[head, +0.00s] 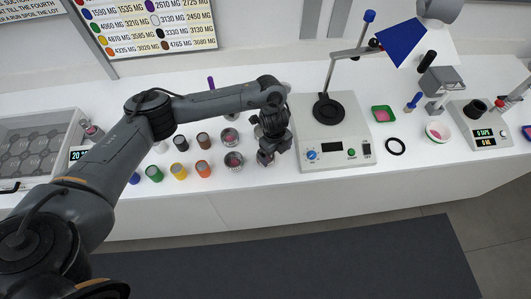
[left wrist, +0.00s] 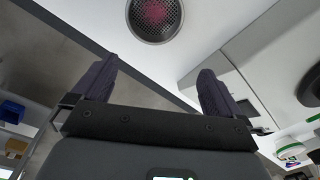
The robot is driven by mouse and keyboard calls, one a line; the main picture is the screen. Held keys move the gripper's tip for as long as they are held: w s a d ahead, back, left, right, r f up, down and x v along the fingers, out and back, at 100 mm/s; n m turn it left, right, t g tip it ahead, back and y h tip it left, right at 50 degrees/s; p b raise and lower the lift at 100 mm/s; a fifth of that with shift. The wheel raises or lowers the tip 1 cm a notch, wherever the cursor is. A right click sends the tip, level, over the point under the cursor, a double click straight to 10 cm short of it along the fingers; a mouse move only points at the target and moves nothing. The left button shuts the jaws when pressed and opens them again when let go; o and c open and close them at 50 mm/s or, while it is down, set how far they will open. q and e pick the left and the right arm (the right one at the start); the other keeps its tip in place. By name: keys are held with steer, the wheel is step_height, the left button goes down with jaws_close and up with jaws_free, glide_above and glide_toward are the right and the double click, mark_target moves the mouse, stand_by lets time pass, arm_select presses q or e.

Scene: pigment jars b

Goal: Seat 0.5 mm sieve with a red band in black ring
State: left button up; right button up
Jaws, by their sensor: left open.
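A round metal sieve (head: 233,161) stands on the white bench just left of my left gripper (head: 270,158). A round mesh with a pink-red centre (left wrist: 155,17) shows at the top of the left wrist view, beyond the fingertips. A second similar metal piece (head: 229,137) stands behind it. The band colours and mesh sizes are too small to read. A black ring (head: 396,146) lies flat on the bench right of the grey device. My left gripper is open and empty, its two fingers (left wrist: 155,80) apart. My right gripper is not in view.
The grey device (head: 310,130) with a black disc (head: 328,110) and a blue-headed stand is right of my gripper. Several coloured jars (head: 179,171) stand to the left. A green tray (head: 383,114) and a bowl (head: 437,132) are near the ring. The front bench edge is close.

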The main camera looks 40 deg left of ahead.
arm_select(q)
steer(key=shift+n+g+y, duration=0.3)
steer(key=a, duration=0.1)
steer(key=a+f+b, duration=0.1)
steer(key=a, duration=0.1)
steer(key=shift+a+f, duration=0.4)
steer(key=shift+f, duration=0.45)
steer(key=shift+a+f, duration=0.1)
steer(key=shift+f, duration=0.4)
steer(key=shift+s+a+f, duration=0.15)
steer(key=shift+f, duration=2)
steer(key=shift+c, duration=0.3)
steer(key=c, duration=1)
